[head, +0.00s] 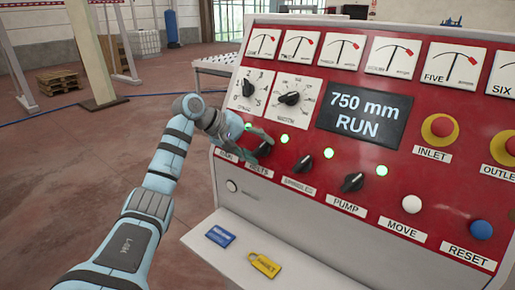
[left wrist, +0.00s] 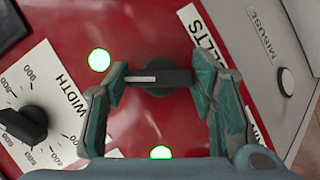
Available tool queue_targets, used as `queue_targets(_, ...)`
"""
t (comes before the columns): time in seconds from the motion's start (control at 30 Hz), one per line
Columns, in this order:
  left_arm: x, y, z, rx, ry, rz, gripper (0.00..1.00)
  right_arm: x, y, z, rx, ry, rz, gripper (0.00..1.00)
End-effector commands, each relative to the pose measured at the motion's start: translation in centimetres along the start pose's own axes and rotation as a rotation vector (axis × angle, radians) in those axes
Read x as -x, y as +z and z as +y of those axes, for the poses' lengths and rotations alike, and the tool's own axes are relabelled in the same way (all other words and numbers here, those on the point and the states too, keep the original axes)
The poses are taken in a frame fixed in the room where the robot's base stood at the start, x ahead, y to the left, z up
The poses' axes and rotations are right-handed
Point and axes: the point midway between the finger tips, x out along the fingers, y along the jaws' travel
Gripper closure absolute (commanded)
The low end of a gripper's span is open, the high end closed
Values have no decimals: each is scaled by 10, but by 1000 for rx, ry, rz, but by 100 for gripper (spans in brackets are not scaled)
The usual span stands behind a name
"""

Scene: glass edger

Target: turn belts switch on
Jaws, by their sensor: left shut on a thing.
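The belts switch (head: 266,149) is a black rotary knob on the red panel, above the BELTS label (head: 259,171). My left gripper (head: 262,144) reaches it from the left and partly covers it in the head view. In the left wrist view the two teal fingers of my left gripper (left wrist: 161,79) are shut on the ends of the belts switch's black bar (left wrist: 160,78). A lit green lamp (head: 285,139) is just above the switch. My right gripper is not in view.
The spindles knob (head: 303,164) and pump knob (head: 352,182) stand to the right, with lit green lamps above. The width dial (head: 290,98) is just above my gripper. The display (head: 364,111) reads 750 mm RUN.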

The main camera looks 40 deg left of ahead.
Motion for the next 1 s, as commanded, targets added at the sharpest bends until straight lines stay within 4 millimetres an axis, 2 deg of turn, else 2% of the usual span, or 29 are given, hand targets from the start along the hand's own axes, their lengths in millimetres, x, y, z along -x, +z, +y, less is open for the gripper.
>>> queue_targets(0.23,0,0,-1,-1,-2,-2,77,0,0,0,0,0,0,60)
queue_targets(0.27,0,0,-1,-1,-2,-1,46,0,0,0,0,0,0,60)
queue_targets(0.37,0,0,-1,-1,-2,-1,30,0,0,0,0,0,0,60)
queue_targets(0.67,0,0,0,0,-1,0,29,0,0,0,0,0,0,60)
queue_targets(0.77,8,-1,-1,0,-1,2,29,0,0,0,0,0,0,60)
queue_targets(0.87,29,-1,-1,-1,-1,4,29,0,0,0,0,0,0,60)
queue_targets(1.0,69,-1,-1,-1,-3,4,29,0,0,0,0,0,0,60)
